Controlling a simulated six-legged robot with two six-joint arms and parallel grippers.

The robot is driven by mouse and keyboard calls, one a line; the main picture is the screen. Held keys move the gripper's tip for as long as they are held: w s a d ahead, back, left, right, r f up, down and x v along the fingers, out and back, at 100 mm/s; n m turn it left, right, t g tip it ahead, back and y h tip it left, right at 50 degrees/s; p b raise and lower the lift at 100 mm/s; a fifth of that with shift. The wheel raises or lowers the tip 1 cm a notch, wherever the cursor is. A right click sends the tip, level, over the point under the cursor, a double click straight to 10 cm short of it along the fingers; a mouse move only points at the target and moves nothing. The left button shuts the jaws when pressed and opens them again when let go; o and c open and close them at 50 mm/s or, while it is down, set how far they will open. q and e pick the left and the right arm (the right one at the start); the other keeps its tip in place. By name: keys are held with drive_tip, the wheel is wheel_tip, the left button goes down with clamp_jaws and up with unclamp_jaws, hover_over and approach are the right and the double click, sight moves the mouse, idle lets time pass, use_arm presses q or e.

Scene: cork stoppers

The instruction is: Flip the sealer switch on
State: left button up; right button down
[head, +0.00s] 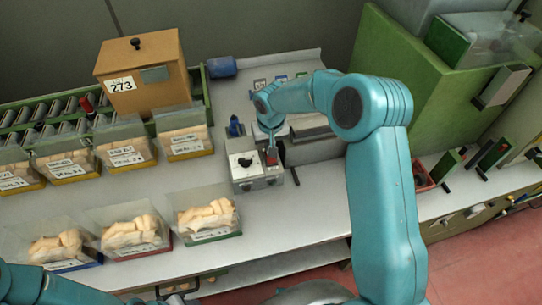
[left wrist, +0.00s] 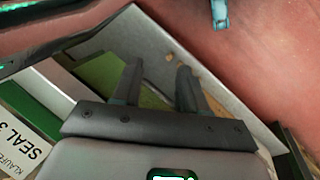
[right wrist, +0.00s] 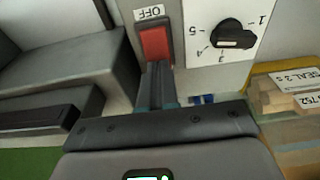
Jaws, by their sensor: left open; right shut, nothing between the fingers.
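The sealer's control box (head: 258,184) is a small grey box with a black dial on the bench. Its red switch (head: 271,158) sits to the right of the dial; in the right wrist view the red rocker (right wrist: 155,43) has a label reading OFF (right wrist: 150,12) above it. My right gripper (right wrist: 158,75) is shut and empty, its tips at the rocker's lower edge; I cannot tell whether they touch. My left gripper (left wrist: 160,75) is open and empty, away from the sealer.
Clear bins of corks (head: 207,217) stand left of the sealer, with a wooden box marked 273 (head: 150,75) behind. A green machine (head: 440,85) stands at the right. The bench front between bins and sealer is clear.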

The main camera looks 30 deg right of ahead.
drive_tip(key=shift+s+f, duration=0.1)
drive_tip(key=shift+f, duration=0.05)
drive_tip(key=shift+r+p, duration=1.8)
drive_tip(key=shift+r, duration=1.75)
drive_tip(key=shift+f, duration=0.1)
